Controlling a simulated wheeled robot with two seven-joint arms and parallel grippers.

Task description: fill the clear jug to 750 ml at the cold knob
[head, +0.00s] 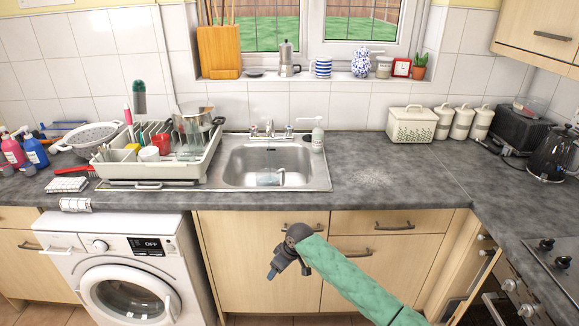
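The clear jug (268,178) is in the steel sink basin (240,168), near its front right part. Its contents and any markings are too small to read. The tap (270,130) stands at the back of the sink, with a left knob (253,131) and a right knob (289,130). I cannot tell for sure from their small colour marks which is cold. My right gripper (273,271) hangs in front of the cupboard doors, below the counter edge and apart from the jug. Its finger opening is unclear. My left gripper is not in view.
A dish rack (205,165) full of crockery stands left of the sink. A soap bottle (318,137) stands at the sink's back right corner.

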